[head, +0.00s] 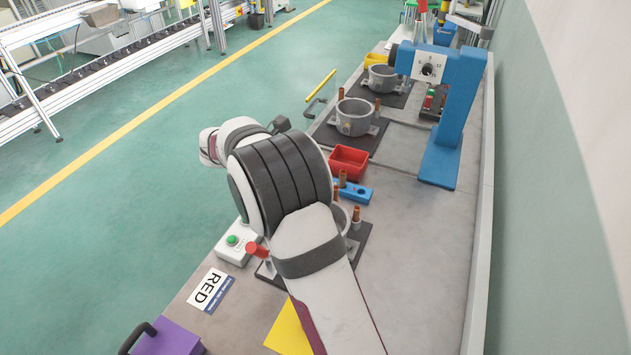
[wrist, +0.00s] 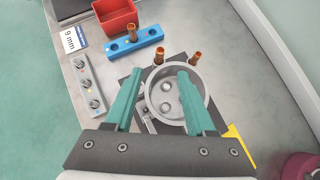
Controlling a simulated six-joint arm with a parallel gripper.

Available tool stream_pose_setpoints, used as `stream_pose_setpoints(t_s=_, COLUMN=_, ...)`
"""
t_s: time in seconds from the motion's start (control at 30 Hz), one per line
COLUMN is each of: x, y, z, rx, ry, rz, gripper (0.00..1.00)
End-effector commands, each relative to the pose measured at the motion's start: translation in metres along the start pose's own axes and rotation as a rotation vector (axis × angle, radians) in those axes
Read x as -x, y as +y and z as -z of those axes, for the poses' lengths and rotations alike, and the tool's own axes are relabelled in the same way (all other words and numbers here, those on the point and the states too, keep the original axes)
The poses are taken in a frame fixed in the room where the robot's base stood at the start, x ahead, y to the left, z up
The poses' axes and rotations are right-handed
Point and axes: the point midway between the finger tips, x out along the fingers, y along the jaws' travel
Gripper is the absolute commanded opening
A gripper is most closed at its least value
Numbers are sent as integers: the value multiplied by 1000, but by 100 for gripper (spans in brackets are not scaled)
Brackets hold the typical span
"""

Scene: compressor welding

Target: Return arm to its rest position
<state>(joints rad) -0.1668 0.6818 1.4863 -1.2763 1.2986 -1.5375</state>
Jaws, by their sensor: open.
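My gripper (wrist: 161,76) shows in the wrist view with its two teal fingers apart and nothing between them but the view of the bench. Below the fingers, a grey round compressor housing (wrist: 208,88) sits on a dark plate, with copper-coloured stubs (wrist: 159,56) at its far side. The fingers overlap the housing in the picture; I cannot tell the exact height between them. In the head view my arm bends over the near part of the bench and hides the gripper. The near housing (head: 354,212) shows there only partly behind my arm.
Two more housings (head: 355,117) (head: 382,78) stand farther back. A blue stand (head: 455,125) rises at right near the wall. A purple box (head: 168,338) is at front left.

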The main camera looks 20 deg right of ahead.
Motion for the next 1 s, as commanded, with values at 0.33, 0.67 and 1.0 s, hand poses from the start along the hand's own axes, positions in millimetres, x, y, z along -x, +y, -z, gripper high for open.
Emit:
stream_pose_setpoints(t_s=0.33, x=0, y=0, z=0, rx=0, ry=0, rz=0, gripper=55)
stream_pose_setpoints(t_s=0.67, x=46, y=-89, z=-9, rx=-546, ry=185, rz=130, gripper=55)
stream_pose_setpoints(t_s=1.0, x=158, y=-309, z=98, rx=-1969, ry=497, rz=923, gripper=55)
